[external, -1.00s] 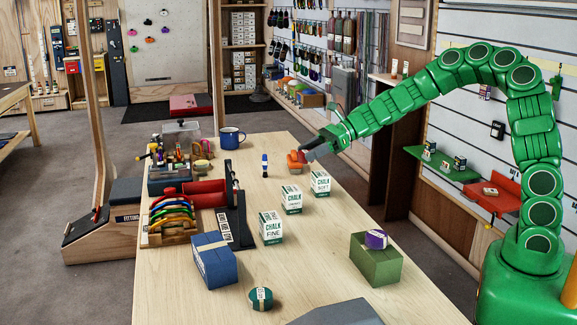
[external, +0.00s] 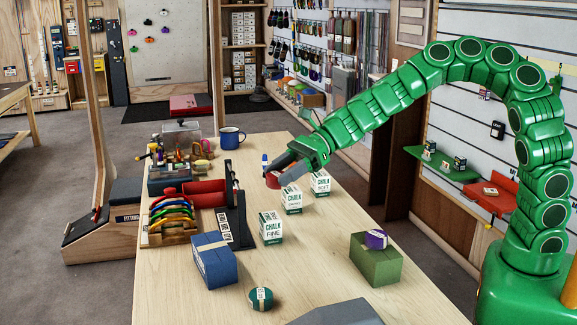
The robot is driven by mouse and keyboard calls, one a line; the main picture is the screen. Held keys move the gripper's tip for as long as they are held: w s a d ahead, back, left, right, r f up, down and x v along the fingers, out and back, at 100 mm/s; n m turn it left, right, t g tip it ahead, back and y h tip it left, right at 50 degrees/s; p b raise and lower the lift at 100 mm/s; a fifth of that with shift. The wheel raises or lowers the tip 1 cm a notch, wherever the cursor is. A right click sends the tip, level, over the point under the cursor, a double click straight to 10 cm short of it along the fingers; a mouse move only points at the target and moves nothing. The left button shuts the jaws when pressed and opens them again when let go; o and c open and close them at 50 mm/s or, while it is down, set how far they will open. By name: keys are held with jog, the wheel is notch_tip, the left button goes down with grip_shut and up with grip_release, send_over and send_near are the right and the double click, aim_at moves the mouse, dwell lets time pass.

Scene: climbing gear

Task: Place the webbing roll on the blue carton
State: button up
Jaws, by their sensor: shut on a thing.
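My gripper (external: 284,171) is shut on a small red webbing roll (external: 271,181), which shows at the fingertips. The roll is partly hidden by the dark and grey fingers. It is held over the table, left of and behind the chalk boxes; its exact height is hard to tell. The blue carton (external: 211,268) stands on the near left part of the table, with a pale band across it. Its top shows nothing resting on it. My gripper is well behind and to the right of this carton.
Several white chalk boxes (external: 271,227) stand in a row between gripper and front. A dark stand (external: 236,229) is beside the blue carton. A green carton (external: 376,265) bears a purple roll (external: 376,239). A blue mug (external: 231,138) stands behind.

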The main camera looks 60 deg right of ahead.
jog(key=s+a+r, duration=0.2)
jog(key=s+a, duration=0.2)
jog(key=a, duration=0.4)
jog(key=n, duration=0.1)
send_over(219, 251)
jog(key=s+d, duration=0.1)
jog(key=shift+g, duration=0.4)
notch_tip(219, 251, down, 8)
jog(key=shift+s+f, duration=0.15)
jog(key=shift+f, duration=0.1)
jog(key=shift+w+a+f, duration=0.25)
jog(key=shift+w+f, duration=0.1)
jog(key=shift+f, duration=0.2)
jog(key=shift+w+a+f, duration=0.25)
jog(key=shift+w+f, duration=0.05)
jog(key=shift+f, duration=0.2)
jog(key=shift+f+y, duration=0.3)
jog(key=shift+f, duration=1.1)
jog(key=shift+f, duration=0.2)
jog(key=o, duration=1)
jog(key=shift+o, duration=0.2)
jog(key=shift+r, duration=0.1)
